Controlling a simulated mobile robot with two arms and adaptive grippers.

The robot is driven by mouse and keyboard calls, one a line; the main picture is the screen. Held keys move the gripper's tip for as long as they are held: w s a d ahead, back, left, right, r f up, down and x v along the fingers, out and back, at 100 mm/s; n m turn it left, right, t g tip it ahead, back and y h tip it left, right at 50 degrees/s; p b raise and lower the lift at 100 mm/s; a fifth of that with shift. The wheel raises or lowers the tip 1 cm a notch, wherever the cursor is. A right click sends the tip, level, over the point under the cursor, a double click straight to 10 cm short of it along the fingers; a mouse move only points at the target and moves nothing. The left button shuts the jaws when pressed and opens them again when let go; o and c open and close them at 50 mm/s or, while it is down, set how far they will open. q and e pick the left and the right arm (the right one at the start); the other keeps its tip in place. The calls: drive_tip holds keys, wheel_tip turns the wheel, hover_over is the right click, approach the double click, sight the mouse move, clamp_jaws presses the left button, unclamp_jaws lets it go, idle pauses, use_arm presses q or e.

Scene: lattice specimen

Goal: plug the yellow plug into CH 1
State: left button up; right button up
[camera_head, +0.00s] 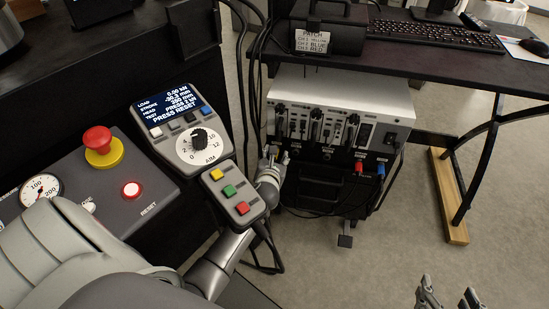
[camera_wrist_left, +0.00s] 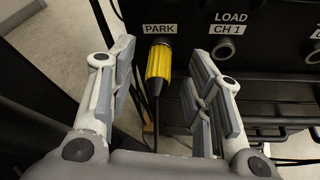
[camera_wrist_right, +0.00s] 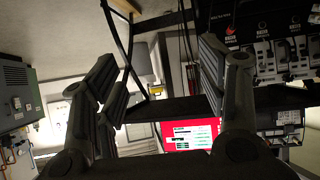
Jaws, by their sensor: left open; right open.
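The yellow plug (camera_wrist_left: 158,68) sits in the socket labelled PARK in the left wrist view, its dark cable hanging down. The CH 1 socket (camera_wrist_left: 228,53), labelled LOAD, is to its right on the same black panel and is empty. My left gripper (camera_wrist_left: 152,68) is open, with its fingers on either side of the yellow plug, apart from it. In the head view my left gripper (camera_head: 272,160) is at the panel's left end and the yellow plug cannot be made out. My right gripper (camera_head: 448,296) is open and empty at the bottom right, away from the rack.
The light-grey instrument unit (camera_head: 350,92) stands under the dark desk (camera_head: 455,63). A red plug (camera_head: 361,166) and a blue plug (camera_head: 380,170) hang on its right. A control pendant (camera_head: 190,130) and a red emergency button (camera_head: 102,146) are at left.

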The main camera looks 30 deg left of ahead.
use_arm(q)
drive_tip(key=shift+w+a+f, duration=0.25)
drive_tip(key=shift+w+a, duration=0.05)
drive_tip(key=shift+w, duration=0.3)
use_arm(e)
drive_tip(key=shift+w+a+r+t+y, duration=0.2)
drive_tip(key=shift+w+r+t, duration=0.25)
drive_tip(key=shift+r, duration=0.15)
drive_tip(key=shift+w+a+r+t+y, duration=0.1)
drive_tip(key=shift+w+a+r+t, duration=0.1)
drive_tip(key=shift+w+r+t, duration=0.3)
drive_tip(key=shift+s, duration=0.15)
use_arm(q)
clamp_jaws()
